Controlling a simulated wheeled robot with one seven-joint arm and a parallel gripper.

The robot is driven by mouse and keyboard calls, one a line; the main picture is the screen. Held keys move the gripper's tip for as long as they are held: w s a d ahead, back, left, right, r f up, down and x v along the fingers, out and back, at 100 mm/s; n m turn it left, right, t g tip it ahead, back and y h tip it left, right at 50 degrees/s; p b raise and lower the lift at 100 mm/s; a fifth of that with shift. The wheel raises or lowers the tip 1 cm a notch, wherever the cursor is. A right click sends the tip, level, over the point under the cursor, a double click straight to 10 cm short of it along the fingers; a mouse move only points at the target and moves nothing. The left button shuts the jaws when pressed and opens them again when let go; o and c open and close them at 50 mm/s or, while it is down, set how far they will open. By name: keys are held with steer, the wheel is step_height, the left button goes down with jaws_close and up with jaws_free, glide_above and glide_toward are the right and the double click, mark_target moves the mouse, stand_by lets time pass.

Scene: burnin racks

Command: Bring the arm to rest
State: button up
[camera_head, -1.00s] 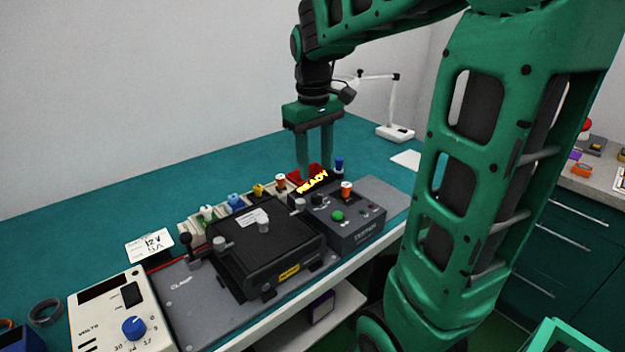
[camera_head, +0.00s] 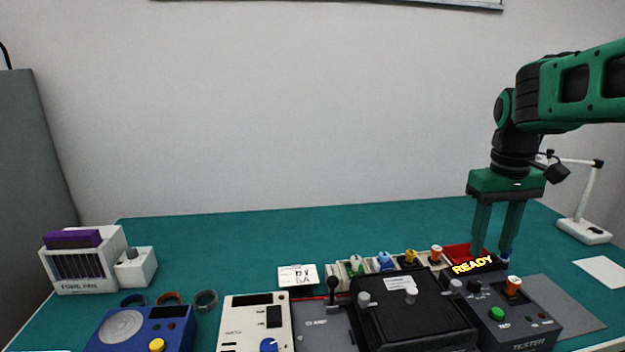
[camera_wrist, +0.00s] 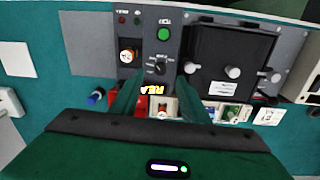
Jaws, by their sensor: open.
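My gripper (camera_head: 497,250) is green, points straight down and is open, with nothing seen between its fingers. It hangs at the back right of the bench, just behind the grey tester (camera_head: 515,325) and its glowing READY sign (camera_head: 473,265). A red bin (camera_head: 456,252) and a blue-topped plug (camera_head: 505,258) are close to the fingertips. In the wrist view the fingers reach toward the READY sign (camera_wrist: 153,89), with the tester (camera_wrist: 148,50) beyond. Whether the fingertips touch anything is hidden.
A black clamp fixture (camera_head: 412,318) and a white supply (camera_head: 257,325) stand along the front, with a row of coloured plugs (camera_head: 383,262) behind. A fume fan (camera_head: 84,262) is at the left, a lamp (camera_head: 583,230) at the right. The back of the teal bench (camera_head: 300,235) is clear.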

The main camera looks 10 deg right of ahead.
steer(key=s+f+m, duration=0.1)
steer(key=s, duration=0.2)
steer(key=s+f+m, duration=0.1)
steer(key=s+f, duration=0.1)
steer(key=s, duration=0.2)
steer(key=s+f+m, duration=0.1)
steer(key=s, duration=0.3)
steer(key=shift+s+d+f, duration=0.1)
steer(key=shift+d+f, duration=0.3)
steer(key=s+a+f+m, duration=0.1)
steer(key=s+f+m, duration=0.2)
steer(key=s+f, duration=0.2)
steer(key=s, duration=0.3)
steer(key=shift+y, duration=0.4)
steer(key=shift+w+f, duration=0.25)
steer(key=shift+w, duration=0.35)
